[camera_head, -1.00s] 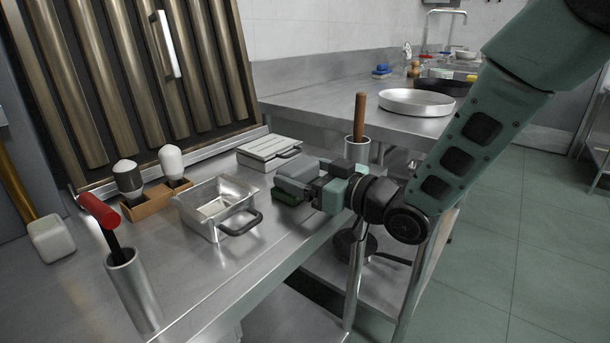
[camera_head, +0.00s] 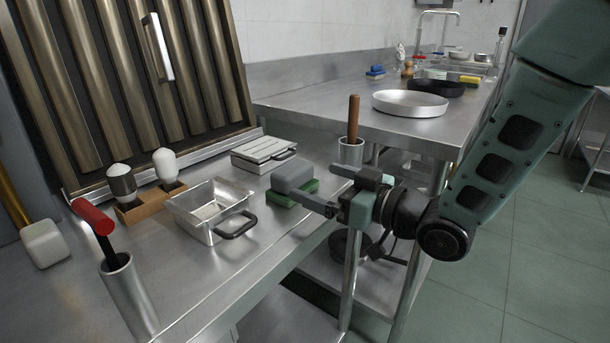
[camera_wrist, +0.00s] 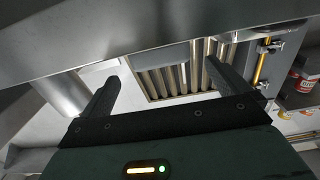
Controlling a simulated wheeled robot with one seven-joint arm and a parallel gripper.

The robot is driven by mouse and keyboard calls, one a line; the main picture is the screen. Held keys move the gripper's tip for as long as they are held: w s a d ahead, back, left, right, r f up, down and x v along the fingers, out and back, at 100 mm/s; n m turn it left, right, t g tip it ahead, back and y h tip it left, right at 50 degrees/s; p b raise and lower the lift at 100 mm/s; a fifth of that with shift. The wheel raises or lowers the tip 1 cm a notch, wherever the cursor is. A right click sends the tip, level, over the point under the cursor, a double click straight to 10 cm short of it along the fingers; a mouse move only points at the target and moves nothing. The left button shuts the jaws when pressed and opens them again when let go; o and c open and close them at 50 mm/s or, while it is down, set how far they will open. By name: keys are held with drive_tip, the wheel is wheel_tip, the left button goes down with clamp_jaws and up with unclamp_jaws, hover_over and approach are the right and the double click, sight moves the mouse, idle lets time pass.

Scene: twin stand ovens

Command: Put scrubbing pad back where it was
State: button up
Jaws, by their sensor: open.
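The scrubbing pad, a grey block with a green underside (camera_head: 292,180), lies flat on the steel counter in the head view. It is right of the open metal pan and just in front of the flat lidded box. My gripper (camera_head: 331,190) is just right of the pad, level with it. Its jaws are spread with nothing held, and a gap seems to separate them from the pad. In the wrist view my gripper (camera_wrist: 162,72) shows two dark fingers wide apart and empty.
The open pan (camera_head: 208,208) with a black handle and the lidded box (camera_head: 263,154) stand close by. A steel cylinder (camera_head: 351,152) holding a wooden handle stands behind my gripper. Two shakers in a wooden holder (camera_head: 150,204) are at left. The counter's front edge runs below my gripper.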

drive_tip(key=b+v, duration=0.1)
drive_tip(key=v, duration=0.5)
drive_tip(key=w+d+f+m+h, duration=0.1)
drive_tip(key=d+f+m+h, duration=0.15)
drive_tip(key=d+h, duration=0.3)
drive_tip(key=w+d+f+m+h, duration=0.2)
drive_tip(key=d+f+h, duration=0.2)
drive_tip(key=d, duration=0.3)
drive_tip(key=s+d+f+m+g+h, duration=0.3)
drive_tip(key=s+d+m+g+h, duration=0.25)
drive_tip(key=s+d+g, duration=0.4)
drive_tip(key=s+a+r+n+g+y, duration=0.15)
drive_tip(key=s+a+n, duration=0.55)
drive_tip(key=s+a, duration=1.05)
wheel_tip(320, 180, up, 25)
drive_tip(key=p, duration=2.4)
drive_tip(key=shift+w+r+p, duration=0.25)
drive_tip(key=shift+w+p, duration=0.15)
drive_tip(key=shift+w, duration=0.05)
